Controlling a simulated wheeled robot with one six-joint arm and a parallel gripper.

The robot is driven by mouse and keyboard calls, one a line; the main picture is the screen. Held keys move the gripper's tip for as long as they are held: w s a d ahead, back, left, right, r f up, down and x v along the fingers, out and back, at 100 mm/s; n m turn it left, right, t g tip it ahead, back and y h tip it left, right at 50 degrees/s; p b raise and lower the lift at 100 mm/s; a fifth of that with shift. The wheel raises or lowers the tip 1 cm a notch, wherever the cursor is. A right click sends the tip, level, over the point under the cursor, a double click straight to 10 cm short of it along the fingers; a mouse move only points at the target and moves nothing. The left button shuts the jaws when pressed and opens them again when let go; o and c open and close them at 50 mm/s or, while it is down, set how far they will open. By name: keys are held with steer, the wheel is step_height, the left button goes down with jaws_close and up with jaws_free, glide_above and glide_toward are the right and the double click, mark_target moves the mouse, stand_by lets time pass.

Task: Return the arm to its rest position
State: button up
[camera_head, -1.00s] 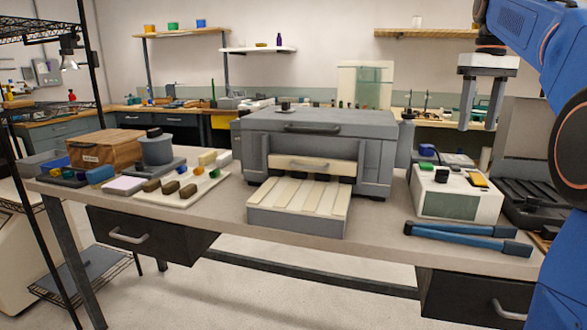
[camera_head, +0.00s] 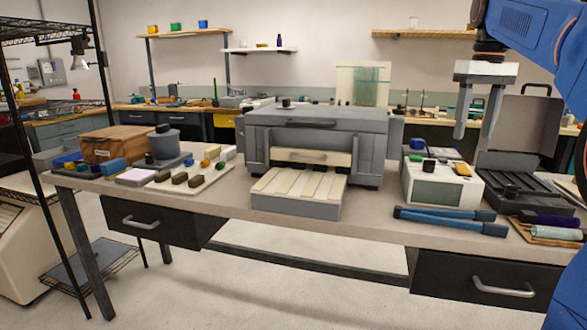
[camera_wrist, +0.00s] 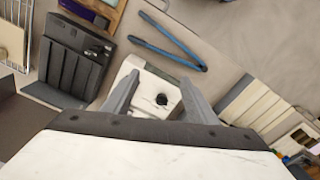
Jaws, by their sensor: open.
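My gripper (camera_head: 475,112) hangs from my blue arm at the upper right of the head view. Its two grey fingers point down, apart, with nothing between them. It is above and behind the white box-shaped device (camera_head: 441,186) on the bench. In the wrist view, the fingers (camera_wrist: 155,95) are spread, and the white device (camera_wrist: 150,75) with a black knob shows below and between them. Part of my arm is cut off at the right edge of the head view.
A grey furnace-like machine (camera_head: 318,125) with a slatted tray (camera_head: 298,190) stands mid-bench. Blue-handled tongs (camera_head: 445,220) lie at the front right. An open black case (camera_head: 525,125) and a glass tube (camera_head: 556,233) are at the right. A wire rack (camera_head: 20,130) stands left.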

steer(key=s+a+f+t, duration=0.1)
steer(key=s+a+f, duration=0.3)
steer(key=s+f, duration=0.5)
steer(key=s+a+f+t, duration=0.2)
steer(key=s+a+f, duration=0.3)
steer(key=s+f, duration=0.4)
steer(key=s+a+f+m+t, duration=0.1)
steer(key=s+a+f, duration=0.3)
steer(key=s+f, duration=0.6)
step_height(320, 180, down, 6)
steer(key=shift+a+f, duration=0.15)
steer(key=shift+a, duration=0.2)
